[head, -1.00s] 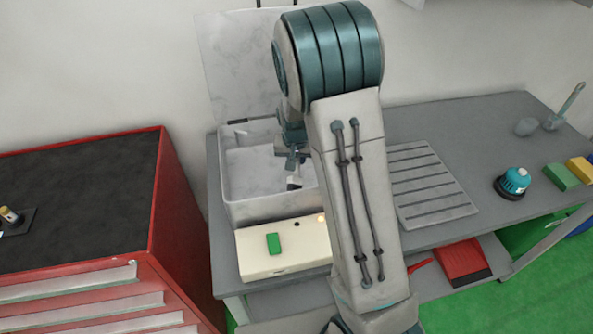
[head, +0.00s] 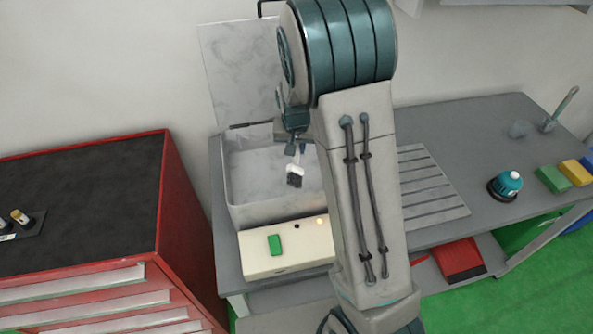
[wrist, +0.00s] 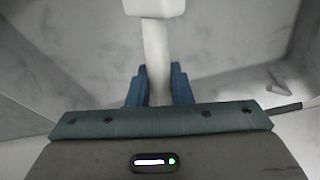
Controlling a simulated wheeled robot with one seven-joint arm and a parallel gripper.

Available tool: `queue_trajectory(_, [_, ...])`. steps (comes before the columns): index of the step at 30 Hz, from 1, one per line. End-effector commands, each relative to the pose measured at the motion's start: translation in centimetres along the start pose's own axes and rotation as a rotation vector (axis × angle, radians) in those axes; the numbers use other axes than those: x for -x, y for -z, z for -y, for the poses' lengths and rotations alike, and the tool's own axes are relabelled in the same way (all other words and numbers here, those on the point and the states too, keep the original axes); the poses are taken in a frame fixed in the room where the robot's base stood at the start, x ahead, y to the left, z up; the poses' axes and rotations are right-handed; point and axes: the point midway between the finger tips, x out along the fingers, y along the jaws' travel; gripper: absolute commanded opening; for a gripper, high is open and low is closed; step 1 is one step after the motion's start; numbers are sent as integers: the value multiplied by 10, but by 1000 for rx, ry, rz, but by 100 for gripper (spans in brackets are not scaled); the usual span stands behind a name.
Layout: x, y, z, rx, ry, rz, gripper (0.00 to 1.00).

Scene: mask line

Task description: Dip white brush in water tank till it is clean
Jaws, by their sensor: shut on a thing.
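My gripper (head: 299,147) is shut on the handle of the white brush (head: 295,172), over the open water tank (head: 230,190). The brush hangs head down, with dark bristles showing below its white head. In the wrist view the pale handle of the brush (wrist: 156,50) runs between my blue fingers (wrist: 158,85) to a wider white head at the top edge. The bristles are not visible there. Whether the bristles touch water cannot be told.
A cream box with a green button (head: 275,243) and a lit lamp stands in front of the tank. The tank's lid (head: 238,75) stands open behind. A slatted rack (head: 435,190) and a teal-topped tool (head: 506,184) lie right. A red cabinet (head: 170,200) stands left.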

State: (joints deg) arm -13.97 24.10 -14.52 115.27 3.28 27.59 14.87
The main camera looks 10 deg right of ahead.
Motion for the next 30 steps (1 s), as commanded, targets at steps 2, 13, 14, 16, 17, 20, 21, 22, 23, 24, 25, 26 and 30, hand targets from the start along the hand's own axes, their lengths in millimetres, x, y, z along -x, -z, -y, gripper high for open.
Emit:
queue_trajectory(2, [9, 3, 0, 0, 0, -1, 0])
queue_trajectory(13, [38, 10, 0, 0, 0, -1, 0])
queue_trajectory(14, [40, 10, 0, 0, 0, -1, 0])
queue_trajectory(16, [46, 12, 0, 0, 1, -2, 0])
queue_trajectory(17, [48, 13, 0, 1, 1, -2, 0])
queue_trajectory(20, [56, 15, 0, 1, 0, -2, 0])
queue_trajectory(21, [59, 15, 0, 1, 0, -1, 0])
queue_trajectory(22, [61, 16, 0, 1, 0, -1, 0])
queue_trajectory(23, [62, 16, 0, 1, 0, -1, 0])
queue_trajectory(24, [65, 17, 0, 1, 0, -2, 0])
queue_trajectory(25, [67, 18, 0, 1, 1, -3, 0])
queue_trajectory(26, [69, 19, 0, 1, 1, -3, 0])
queue_trajectory(30, [78, 20, 0, 0, 1, -2, 0])
